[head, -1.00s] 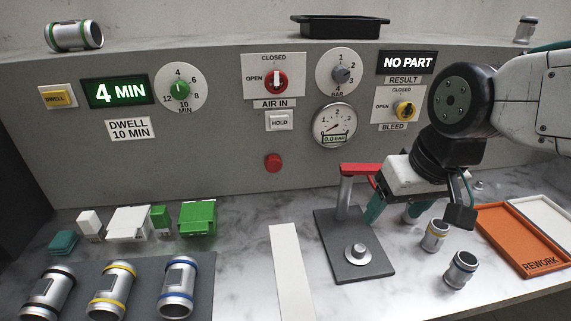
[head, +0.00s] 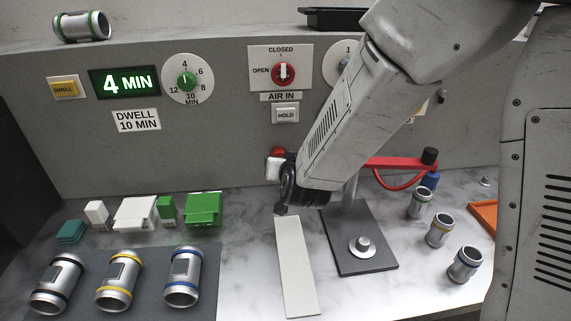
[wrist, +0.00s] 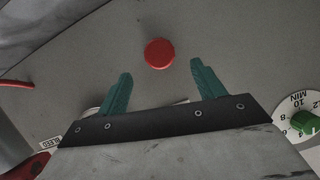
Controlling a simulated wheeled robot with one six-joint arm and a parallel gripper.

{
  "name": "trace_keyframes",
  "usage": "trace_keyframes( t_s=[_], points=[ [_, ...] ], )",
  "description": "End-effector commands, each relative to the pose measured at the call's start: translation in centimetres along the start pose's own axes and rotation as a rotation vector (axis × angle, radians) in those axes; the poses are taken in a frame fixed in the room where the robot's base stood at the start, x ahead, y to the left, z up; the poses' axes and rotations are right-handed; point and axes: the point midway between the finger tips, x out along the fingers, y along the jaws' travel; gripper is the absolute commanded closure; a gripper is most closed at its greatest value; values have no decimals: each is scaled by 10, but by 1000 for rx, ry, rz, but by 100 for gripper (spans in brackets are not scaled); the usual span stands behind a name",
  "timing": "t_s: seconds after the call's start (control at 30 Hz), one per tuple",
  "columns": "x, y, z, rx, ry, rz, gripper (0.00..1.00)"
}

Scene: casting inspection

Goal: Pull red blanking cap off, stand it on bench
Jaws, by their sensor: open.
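Nothing is between the fingers nearer the palm. In the head view the fingers are hidden behind my arm. I cannot tell how far the fingertips are from the cap.
The marble bench (head: 240,275) has bare room left of the pale strip (head: 296,268). A dark fixture plate (head: 372,262) with a red arm (head: 402,162) stands to the right. Several metal castings (head: 465,265) stand beyond it. Green and white blocks (head: 135,214) line the back left.

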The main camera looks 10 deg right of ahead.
Motion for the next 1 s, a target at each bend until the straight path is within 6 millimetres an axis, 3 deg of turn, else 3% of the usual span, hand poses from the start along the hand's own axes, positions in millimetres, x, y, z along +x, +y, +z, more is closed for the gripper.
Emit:
trace_keyframes(
  t_s=[0.33,0.77,0.93,1.0],
  points=[
    [51,1,0,1,-2,2,32],
    [61,1,0,0,-2,0,32],
    [61,1,0,0,-2,0,79],
    [61,1,0,0,-2,0,80]
  ],
)
